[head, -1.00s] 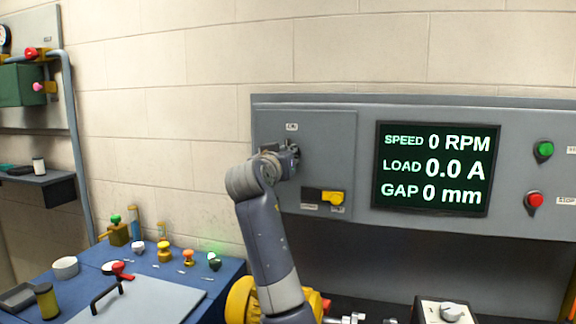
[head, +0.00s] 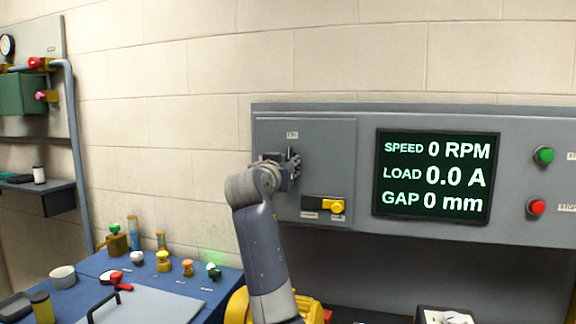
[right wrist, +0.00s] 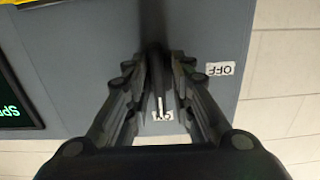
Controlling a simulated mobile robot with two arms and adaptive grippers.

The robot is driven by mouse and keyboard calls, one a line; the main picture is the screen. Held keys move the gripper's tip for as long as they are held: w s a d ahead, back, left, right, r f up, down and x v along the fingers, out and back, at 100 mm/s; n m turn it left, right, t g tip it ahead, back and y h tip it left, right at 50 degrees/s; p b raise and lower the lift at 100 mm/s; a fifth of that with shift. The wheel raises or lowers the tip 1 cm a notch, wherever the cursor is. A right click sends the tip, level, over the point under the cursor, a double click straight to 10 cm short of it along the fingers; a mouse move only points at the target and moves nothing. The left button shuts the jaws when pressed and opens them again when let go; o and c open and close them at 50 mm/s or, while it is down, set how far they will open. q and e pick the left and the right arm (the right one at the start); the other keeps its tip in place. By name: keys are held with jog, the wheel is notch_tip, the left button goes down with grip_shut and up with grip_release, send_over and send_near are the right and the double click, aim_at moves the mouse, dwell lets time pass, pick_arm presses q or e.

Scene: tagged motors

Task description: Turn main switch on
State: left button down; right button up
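The main switch (right wrist: 155,22) is a dark part on the grey panel (head: 330,140). An ON label (head: 292,135) is above it in the head view; it also shows in the right wrist view (right wrist: 163,115). An OFF label (right wrist: 220,69) is to the right in the right wrist view. My right gripper (head: 290,167) is at the switch, its fingers (right wrist: 155,65) on either side of the dark part. Whether they press on it cannot be told, and the handle's position is mostly hidden. My left gripper is not in view.
A yellow selector (head: 334,206) sits just below right of the gripper. The display (head: 436,176) reads 0 RPM, 0.0 A and 0 mm. Green (head: 543,156) and red (head: 537,207) buttons are at far right. A blue table (head: 215,284) with several small items is at lower left.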

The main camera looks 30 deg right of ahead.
jog(key=shift+s+r, duration=0.1)
jog(key=shift+r, duration=0.1)
jog(key=v, duration=1.2)
jog(key=shift+f, duration=0.15)
